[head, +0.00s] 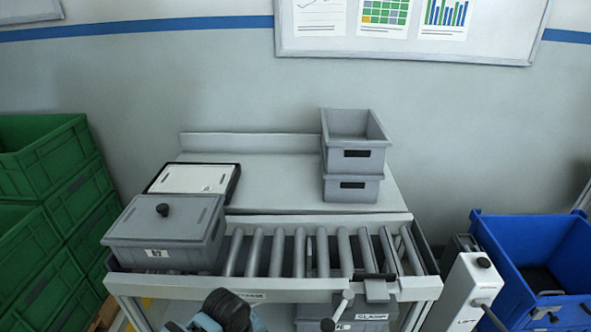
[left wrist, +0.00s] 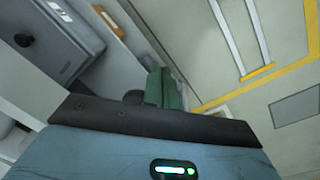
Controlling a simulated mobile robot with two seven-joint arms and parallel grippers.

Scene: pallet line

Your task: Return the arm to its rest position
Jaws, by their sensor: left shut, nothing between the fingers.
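My left gripper (left wrist: 152,92) shows in the left wrist view just beyond the dark bar of its blue housing. Its fingers are small in the picture and shut, with nothing held. In the head view, dark and blue parts of my arm show at the bottom edge, low in front of the roller conveyor (head: 279,252); no fingertips can be made out there. My right gripper is in neither view. A grey lidded crate (head: 150,232) with a black knob sits on the left end of the rollers. It also shows at upper left in the left wrist view (left wrist: 48,30).
Two stacked grey bins (head: 353,160) and a black-rimmed white panel (head: 193,179) are on the table behind. Green crates (head: 50,165) stand left, a blue crate (head: 545,250) and white post (head: 470,290) right. A lever (head: 340,308) juts out in front. The rollers' middle is clear.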

